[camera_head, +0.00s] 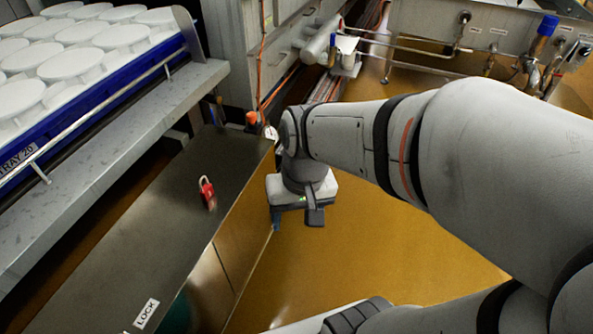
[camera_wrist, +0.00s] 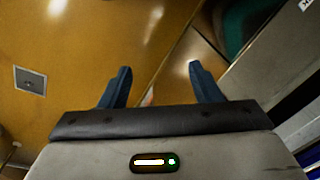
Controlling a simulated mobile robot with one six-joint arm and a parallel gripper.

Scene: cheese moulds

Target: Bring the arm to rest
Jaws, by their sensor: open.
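My arm (camera_head: 350,135) reaches across the head view from the right and bends down beside a dark metal bench. My gripper (camera_wrist: 158,80) shows in the wrist view with its two blue fingers spread apart and nothing between them. In the head view the gripper (camera_head: 276,220) points down next to the bench's right edge, above the yellow-brown floor. Most of its fingers are hidden there behind the wrist.
A red padlock (camera_head: 207,192) and a LOCK label (camera_head: 146,313) are on the bench top (camera_head: 120,240). A blue tray (camera_head: 100,95) of white round moulds stands at upper left. Pipes and valves (camera_head: 460,45) line the back. Open floor (camera_head: 350,260) lies right of the bench.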

